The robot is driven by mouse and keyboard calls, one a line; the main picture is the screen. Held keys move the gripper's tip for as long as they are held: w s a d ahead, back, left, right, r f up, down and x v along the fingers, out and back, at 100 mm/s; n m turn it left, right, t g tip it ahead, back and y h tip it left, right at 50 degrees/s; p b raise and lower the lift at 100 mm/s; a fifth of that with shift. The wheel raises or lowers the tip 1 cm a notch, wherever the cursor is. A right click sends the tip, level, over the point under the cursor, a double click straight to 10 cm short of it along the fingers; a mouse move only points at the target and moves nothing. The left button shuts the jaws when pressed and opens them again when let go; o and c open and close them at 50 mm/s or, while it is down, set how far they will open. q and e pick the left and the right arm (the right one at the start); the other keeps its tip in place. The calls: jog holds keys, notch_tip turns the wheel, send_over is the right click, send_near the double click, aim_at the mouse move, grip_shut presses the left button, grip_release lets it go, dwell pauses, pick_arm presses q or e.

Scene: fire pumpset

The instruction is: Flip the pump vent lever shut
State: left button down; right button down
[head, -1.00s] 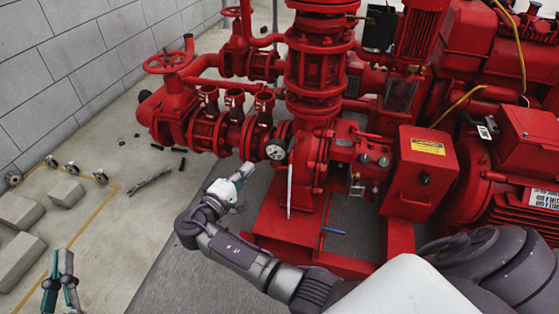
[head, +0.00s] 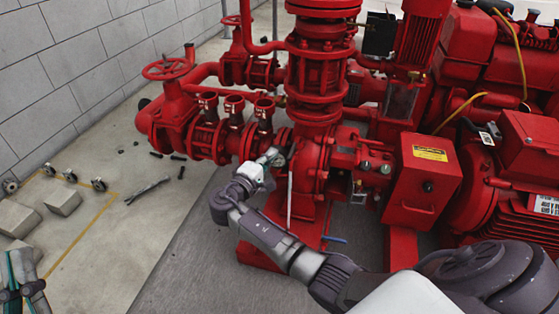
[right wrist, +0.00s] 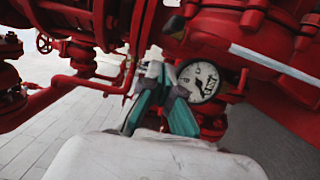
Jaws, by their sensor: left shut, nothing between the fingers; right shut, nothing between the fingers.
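The red pump (head: 308,172) stands mid-view in the head view. A thin pale bar (head: 290,198) hangs nearly upright on its front; a long pale bar (right wrist: 275,62) also crosses the upper right of the right wrist view. A blue-handled lever (head: 333,239) sticks out low by the pump base. I cannot tell which of these is the vent lever. My right gripper (head: 272,158) is shut and empty in front of the pump's left side. In the right wrist view its fingertips (right wrist: 163,82) are beside a round dial gauge (right wrist: 201,81). My left gripper (head: 24,287) is shut and empty, at lower left.
Red pipes and a handwheel (head: 167,69) stand left of the pump. A red control box (head: 423,180) stands to its right. Grey blocks (head: 63,197) and a loose metal tool (head: 147,190) lie on the floor.

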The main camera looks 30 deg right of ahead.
aim_at(292, 153)
jog(key=shift+s+d, duration=0.85)
jog(key=shift+s, duration=0.25)
